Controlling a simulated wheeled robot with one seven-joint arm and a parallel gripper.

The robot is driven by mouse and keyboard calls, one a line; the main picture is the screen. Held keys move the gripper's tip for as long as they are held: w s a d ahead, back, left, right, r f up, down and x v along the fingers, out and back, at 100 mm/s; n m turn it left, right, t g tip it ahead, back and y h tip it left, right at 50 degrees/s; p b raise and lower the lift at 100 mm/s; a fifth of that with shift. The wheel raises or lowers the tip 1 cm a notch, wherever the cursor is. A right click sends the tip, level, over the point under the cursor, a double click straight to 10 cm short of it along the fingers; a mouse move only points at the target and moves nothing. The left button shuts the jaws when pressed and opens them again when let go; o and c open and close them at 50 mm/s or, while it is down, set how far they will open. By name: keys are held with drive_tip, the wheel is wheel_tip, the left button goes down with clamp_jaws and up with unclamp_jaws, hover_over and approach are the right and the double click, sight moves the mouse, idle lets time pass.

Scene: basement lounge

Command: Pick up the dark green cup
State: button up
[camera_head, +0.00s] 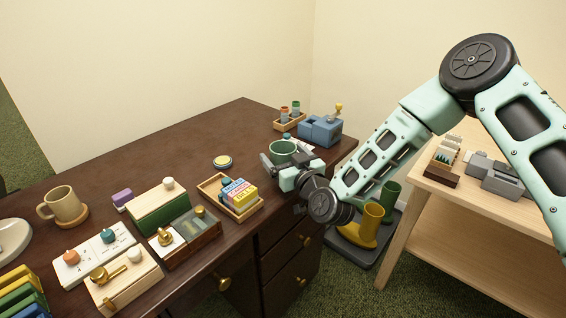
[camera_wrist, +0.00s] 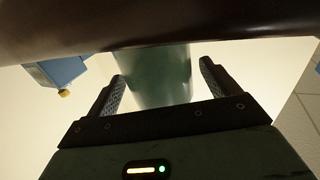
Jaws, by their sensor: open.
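The dark green cup (camera_head: 284,148) stands on the dark brown desk (camera_head: 165,137) near its right end. In the wrist view the cup (camera_wrist: 155,78) shows as a green body between the two fingers. My gripper (camera_head: 279,164) is at the cup, low over the desk, with its fingers open and one on each side. In the wrist view my gripper (camera_wrist: 163,85) shows gaps between the fingers and the cup's sides. The gripper and wrist hide the lower part of the cup in the head view.
Behind the cup are a blue box device (camera_head: 320,131) and a small wooden rack (camera_head: 289,121). A wooden tray (camera_head: 229,197) with coloured boxes lies left of my gripper. A tan mug (camera_head: 63,206) stands far left. A light wooden table (camera_head: 465,195) is at right.

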drive_tip(key=shift+w+a, duration=0.25)
drive_tip(key=shift+w, duration=0.2)
drive_tip(key=c, duration=1.2)
drive_tip(key=shift+o, duration=0.2)
